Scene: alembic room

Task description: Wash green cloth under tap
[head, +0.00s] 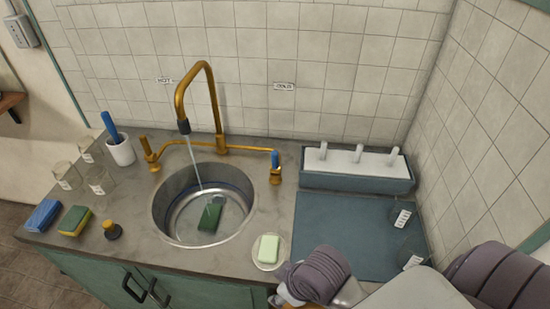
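A dark green folded piece, apparently the green cloth (210,217), lies in the round metal sink (161,214). The brass tap (205,70) arches over the sink, and a thin stream of water runs from its spout into the basin, coming down close to the cloth's upper left. My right arm comes in from the lower right, and its wrist end is at the counter's front edge, right of the sink and apart from the cloth. Its fingers cannot be made out. My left gripper is not in view.
A soap bar (268,248) on a dish sits right of the sink. A blue mat (340,228) with glasses lies farther right, below a bottle rack (350,182). Glasses, a white cup (121,152), a blue sponge (43,215) and a yellow-green sponge (75,221) stand left.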

